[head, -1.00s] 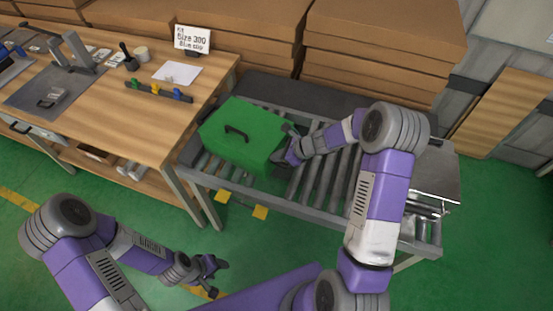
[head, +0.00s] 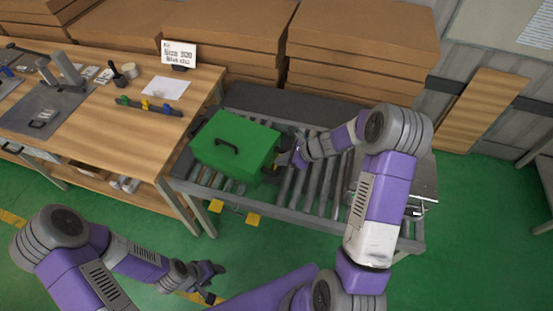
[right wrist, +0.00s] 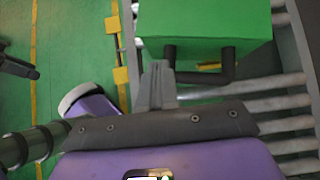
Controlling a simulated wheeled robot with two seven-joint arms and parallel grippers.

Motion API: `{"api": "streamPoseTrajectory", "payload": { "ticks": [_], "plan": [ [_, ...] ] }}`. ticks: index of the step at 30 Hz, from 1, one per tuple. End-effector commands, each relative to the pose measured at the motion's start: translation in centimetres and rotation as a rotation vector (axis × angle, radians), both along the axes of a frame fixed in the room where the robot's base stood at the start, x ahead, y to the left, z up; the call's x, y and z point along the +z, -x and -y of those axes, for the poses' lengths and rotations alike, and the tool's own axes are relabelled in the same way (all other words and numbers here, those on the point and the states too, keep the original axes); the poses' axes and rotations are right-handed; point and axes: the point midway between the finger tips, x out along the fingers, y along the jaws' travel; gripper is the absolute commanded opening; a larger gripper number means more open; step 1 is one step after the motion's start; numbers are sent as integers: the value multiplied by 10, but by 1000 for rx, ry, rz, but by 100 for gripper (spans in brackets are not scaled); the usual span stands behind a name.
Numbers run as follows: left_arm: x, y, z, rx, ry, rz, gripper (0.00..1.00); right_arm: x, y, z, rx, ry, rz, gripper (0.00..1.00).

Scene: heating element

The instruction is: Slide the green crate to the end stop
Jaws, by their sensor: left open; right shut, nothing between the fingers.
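The green crate (head: 228,158) sits flat at the left end of the roller conveyor (head: 330,205), with a dark handle on its lid. In the right wrist view the crate (right wrist: 205,20) has another dark handle (right wrist: 200,75) on its near side. My right gripper (head: 292,156) is shut and empty at the crate's right side. In the right wrist view its fingers (right wrist: 158,68) are by the handle's left bar; contact cannot be told. My left gripper (head: 212,275) is open and empty, low in front of the conveyor. I cannot make out the end stop, nor whether the crate touches it.
A wooden workbench (head: 130,120) with tools and a sign (head: 180,54) stands left of the conveyor. Stacked cardboard boxes (head: 360,40) line the back. Yellow tabs (head: 253,219) stick out along the conveyor's front edge. Bare rollers lie right of the crate.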

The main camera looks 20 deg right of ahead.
Motion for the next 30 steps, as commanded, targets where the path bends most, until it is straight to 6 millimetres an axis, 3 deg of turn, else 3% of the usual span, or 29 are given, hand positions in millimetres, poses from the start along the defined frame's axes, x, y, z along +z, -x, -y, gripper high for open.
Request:
{"api": "streamPoseTrajectory", "payload": {
  "ticks": [4,14,17,20,22,27,30],
  "plan": [
    [9,0,0,0,0,0,56,10,3,5,3,0,0,0],
    [9,0,0,0,0,0,56,10,4,7,4,0,-1,0],
    [9,0,0,0,0,0,56,7,6,5,13,6,-4,14],
    [6,0,0,0,0,0,56,-12,19,-5,84,55,-21,29],
    [2,0,0,0,0,0,56,-39,39,-19,196,129,-37,39],
    [-11,0,0,0,0,0,56,-122,119,-64,730,401,2,39],
    [-19,0,0,0,0,0,56,-155,162,-89,1094,531,123,39]
  ]
}}
